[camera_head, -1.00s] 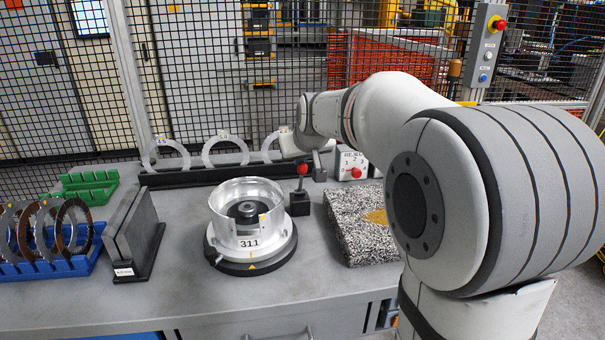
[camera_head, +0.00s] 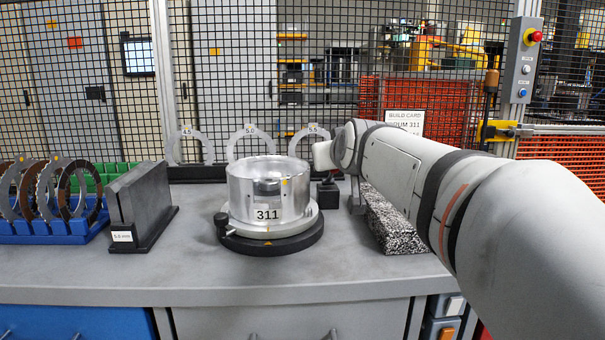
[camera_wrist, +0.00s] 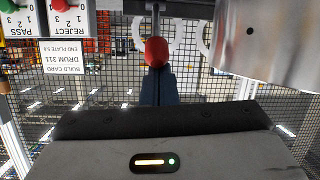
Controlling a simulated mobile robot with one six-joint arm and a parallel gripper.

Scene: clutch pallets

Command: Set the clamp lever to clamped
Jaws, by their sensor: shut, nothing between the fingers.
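The clamp lever's red knob (camera_wrist: 156,52) shows in the wrist view, just beyond the tips of my gripper (camera_wrist: 158,74). My gripper's dark fingers are shut together with nothing between them; I cannot tell whether they touch the knob. In the head view the lever's small black base (camera_head: 327,195) stands right of the metal drum (camera_head: 252,190), labelled 311. The drum sits on a round dark-based fixture (camera_head: 270,246). My wrist is just above the lever base, and the knob does not show clearly there. Which setting the lever is at cannot be told.
A speckled stone block (camera_head: 395,228) lies right of the lever, under my arm. A dark upright plate stand (camera_head: 142,210) and a blue rack of rings (camera_head: 50,230) are at left. Rings stand behind, before the mesh fence. The front of the bench (camera_head: 220,278) is clear.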

